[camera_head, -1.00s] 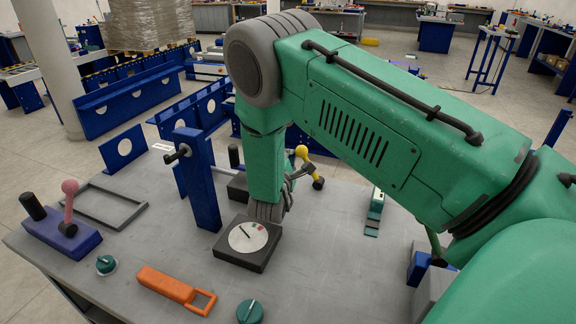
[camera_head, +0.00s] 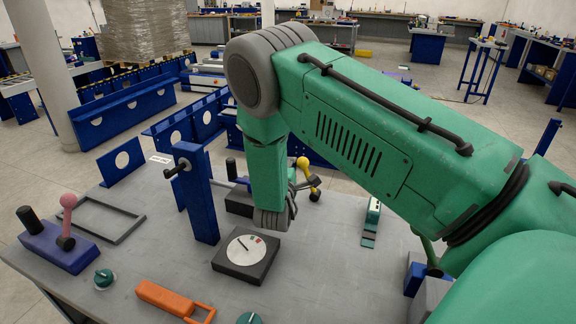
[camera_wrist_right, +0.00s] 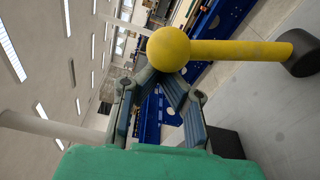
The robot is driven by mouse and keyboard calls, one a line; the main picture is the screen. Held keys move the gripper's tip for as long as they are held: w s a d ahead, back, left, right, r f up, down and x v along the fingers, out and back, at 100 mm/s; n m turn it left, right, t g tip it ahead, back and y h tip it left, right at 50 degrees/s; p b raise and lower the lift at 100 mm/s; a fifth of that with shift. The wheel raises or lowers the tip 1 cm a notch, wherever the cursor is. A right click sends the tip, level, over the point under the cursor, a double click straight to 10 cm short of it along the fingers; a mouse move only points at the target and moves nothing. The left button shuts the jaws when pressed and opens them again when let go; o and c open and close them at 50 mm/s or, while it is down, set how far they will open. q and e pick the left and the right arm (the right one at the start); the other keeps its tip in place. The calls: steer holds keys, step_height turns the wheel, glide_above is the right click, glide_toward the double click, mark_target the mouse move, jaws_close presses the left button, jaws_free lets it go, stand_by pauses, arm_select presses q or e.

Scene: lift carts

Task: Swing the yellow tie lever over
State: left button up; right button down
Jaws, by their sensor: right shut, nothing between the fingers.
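The yellow tie lever (camera_head: 310,180) has a round yellow ball on top and a dark pivot at its lower end. It stands near the far edge of the grey table, leaning with its ball to the left. In the right wrist view, the yellow lever (camera_wrist_right: 235,52) lies across the upper right, its ball in front of the fingertips. My right gripper (camera_head: 297,188) is just left of the lever, partly hidden by my forearm. In the wrist view, my right gripper (camera_wrist_right: 155,82) has its fingers closed together and empty; I cannot tell whether they touch the ball. My left gripper is not in view.
A blue post (camera_head: 197,195) and a black box with a white dial (camera_head: 246,255) stand near my right wrist. A pink-knobbed lever (camera_head: 67,215), an orange handle (camera_head: 170,298) and a grey frame (camera_head: 105,216) are further left.

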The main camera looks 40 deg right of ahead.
steer(key=s+d+m, duration=0.1)
steer(key=s+m, duration=0.1)
steer(key=s+d+r+m, duration=0.1)
steer(key=m, duration=0.1)
steer(key=s+d+m, duration=0.1)
steer(key=s+m, duration=0.1)
steer(key=shift+s+d+r+h+p, duration=0.15)
steer(key=shift+s+r+h+p, duration=0.2)
steer(key=shift+r+h, duration=0.05)
steer(key=shift+s+d+f+m+h, duration=0.1)
steer(key=shift+s+d+m, duration=0.2)
steer(key=shift+s+m, duration=0.25)
steer(key=shift+s+d+f+m+h, duration=0.1)
steer(key=shift+s+d+m, duration=0.15)
steer(key=shift+s+m, duration=0.3)
steer(key=shift+s+d+f+m+h, duration=0.1)
steer(key=shift+s+d+m, duration=0.25)
steer(key=shift+s, duration=0.35)
